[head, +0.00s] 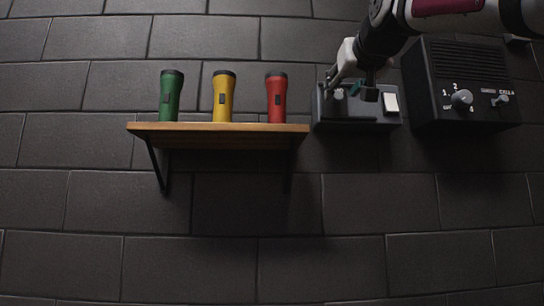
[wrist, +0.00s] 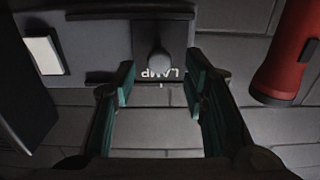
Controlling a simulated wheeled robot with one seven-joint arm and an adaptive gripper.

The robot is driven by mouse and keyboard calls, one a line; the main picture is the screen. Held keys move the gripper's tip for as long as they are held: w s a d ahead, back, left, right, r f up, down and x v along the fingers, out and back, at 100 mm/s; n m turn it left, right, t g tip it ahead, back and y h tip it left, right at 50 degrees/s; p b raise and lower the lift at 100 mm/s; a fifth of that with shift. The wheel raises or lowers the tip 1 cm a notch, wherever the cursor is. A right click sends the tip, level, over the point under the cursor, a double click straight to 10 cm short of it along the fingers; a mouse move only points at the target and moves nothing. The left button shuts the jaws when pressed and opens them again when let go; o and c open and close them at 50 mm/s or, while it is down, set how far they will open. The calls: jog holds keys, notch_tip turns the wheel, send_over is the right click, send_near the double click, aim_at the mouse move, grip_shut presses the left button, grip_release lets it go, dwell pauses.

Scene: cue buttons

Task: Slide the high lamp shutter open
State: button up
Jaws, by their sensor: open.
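The lamp box (head: 358,126) is a grey unit on the wall, right of the shelf. Its dark shutter plate (wrist: 178,36) carries a round knob (wrist: 159,62), with the upside-down letters LAMP beside it in the wrist view. A pale rectangular panel (head: 391,102) is on the right of the box in the head view; it also shows at the left of the wrist view (wrist: 44,53). My gripper (wrist: 160,82) is open, one finger on each side of the knob's line, with gaps to it. In the head view my gripper (head: 350,90) partly hides the box.
A wooden shelf (head: 220,128) holds a green flashlight (head: 171,97), a yellow flashlight (head: 223,97) and a red flashlight (head: 276,98). The red one stands close to my gripper. A dark speaker box (head: 462,85) with a dial and switch is to the right. The wall below is bare.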

aim_at(336, 98)
jog(key=shift+w, duration=1.25)
jog(key=shift+c, duration=0.5)
grip_shut()
